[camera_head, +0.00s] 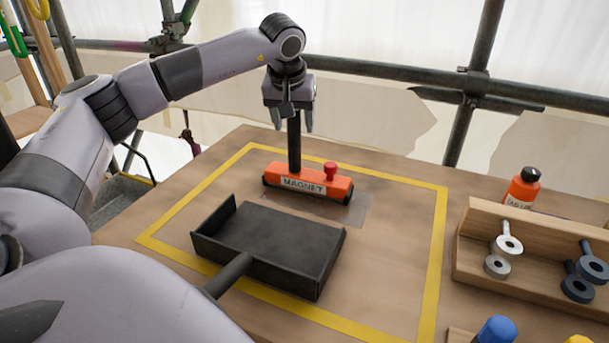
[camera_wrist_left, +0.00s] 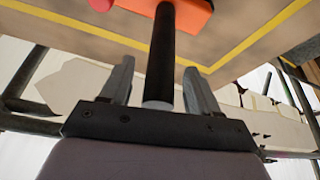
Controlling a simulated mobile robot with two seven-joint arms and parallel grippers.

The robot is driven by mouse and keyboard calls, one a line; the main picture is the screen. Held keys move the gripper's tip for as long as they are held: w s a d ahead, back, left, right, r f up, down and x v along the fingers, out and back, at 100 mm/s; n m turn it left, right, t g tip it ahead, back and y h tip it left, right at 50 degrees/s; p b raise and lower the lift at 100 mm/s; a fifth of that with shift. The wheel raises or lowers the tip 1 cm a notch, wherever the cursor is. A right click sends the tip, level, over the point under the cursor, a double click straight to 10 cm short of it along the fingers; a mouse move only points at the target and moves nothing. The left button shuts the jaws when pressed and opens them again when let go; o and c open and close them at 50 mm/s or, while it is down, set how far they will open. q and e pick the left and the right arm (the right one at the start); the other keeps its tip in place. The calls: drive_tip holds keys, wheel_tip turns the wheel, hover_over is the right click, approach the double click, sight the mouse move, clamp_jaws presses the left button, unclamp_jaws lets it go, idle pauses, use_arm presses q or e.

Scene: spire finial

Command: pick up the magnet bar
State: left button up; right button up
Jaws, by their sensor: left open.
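The magnet bar (camera_head: 305,184) is an orange block with a "MAGNET" label, a red knob and a dark upright handle (camera_head: 294,142). It stands on the board, inside the yellow outline. My left gripper (camera_head: 290,125) is above the block, with its open fingers on either side of the upper handle. In the left wrist view the black handle (camera_wrist_left: 162,55) runs between the two spread fingers of my left gripper (camera_wrist_left: 157,85), with gaps visible beside it. A corner of the orange block shows at the top of that view. My right gripper is not in view.
A dark open tray (camera_head: 280,238) with a handle lies in front of the magnet bar. A wooden rack (camera_head: 500,257) with metal fittings stands at the right, with an orange bottle (camera_head: 522,190) behind it. Scaffold tubes (camera_head: 420,78) cross behind the table.

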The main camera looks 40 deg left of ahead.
use_arm(q)
clamp_jaws()
